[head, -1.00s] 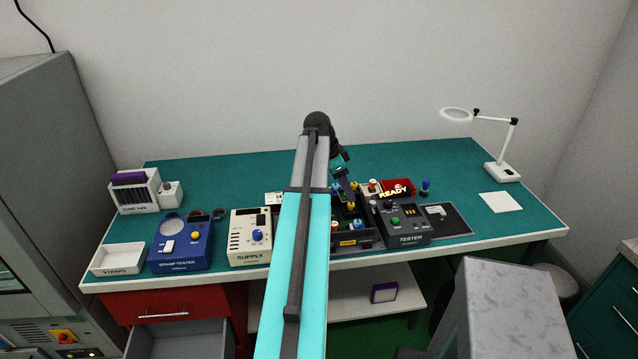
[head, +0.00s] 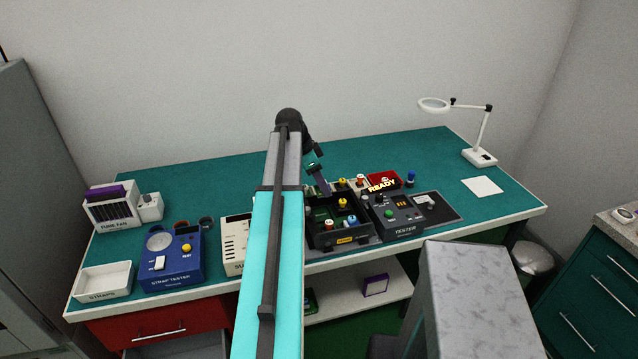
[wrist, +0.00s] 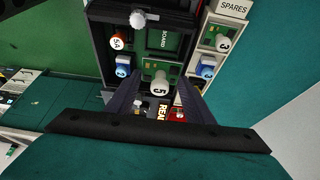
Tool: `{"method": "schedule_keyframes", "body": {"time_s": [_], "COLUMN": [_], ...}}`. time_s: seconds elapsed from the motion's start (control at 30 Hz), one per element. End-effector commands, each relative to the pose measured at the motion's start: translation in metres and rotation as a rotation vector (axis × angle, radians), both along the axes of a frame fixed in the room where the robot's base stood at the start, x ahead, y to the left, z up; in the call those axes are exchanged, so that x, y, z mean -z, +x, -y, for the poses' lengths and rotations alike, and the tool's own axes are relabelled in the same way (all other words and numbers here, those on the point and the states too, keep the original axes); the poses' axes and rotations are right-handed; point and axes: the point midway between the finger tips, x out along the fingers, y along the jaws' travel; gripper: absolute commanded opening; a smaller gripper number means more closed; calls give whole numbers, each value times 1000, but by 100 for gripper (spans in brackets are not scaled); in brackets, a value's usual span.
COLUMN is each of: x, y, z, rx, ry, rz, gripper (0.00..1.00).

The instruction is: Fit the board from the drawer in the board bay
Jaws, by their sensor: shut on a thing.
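In the wrist view my gripper (wrist: 158,102) has its two dark fingers on either side of a green board (wrist: 162,72) with a white cap marked 5 (wrist: 160,88). It is shut on this board; the contact points are partly hidden. Ahead of the board is the bay marked BOARD (wrist: 165,40), inside the black box. The black box also shows in the head view (head: 363,236), with my gripper (head: 320,183) over its back left part. The drawer (head: 190,348) at the lower left is pulled out; its inside is mostly out of view.
Several coloured caps surround the bay, including a red 5A cap (wrist: 117,41). A tray marked SPARES (wrist: 231,8) lies to the right. The tester (head: 400,215) stands right of the box, and the supply (head: 236,238) left.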

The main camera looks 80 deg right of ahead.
Motion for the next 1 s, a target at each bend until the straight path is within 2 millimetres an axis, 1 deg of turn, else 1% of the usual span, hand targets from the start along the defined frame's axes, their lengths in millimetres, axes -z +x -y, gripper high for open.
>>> {"method": "schedule_keyframes", "body": {"time_s": [0.17, 0.37, 1.0], "x": [2, 11, 52], "y": [1, 2, 3], "z": [0, 0, -1], "rx": [-2, -2, -4], "ry": [0, 0, 0], "rz": [0, 0, 0], "gripper": [26, 26, 26]}}
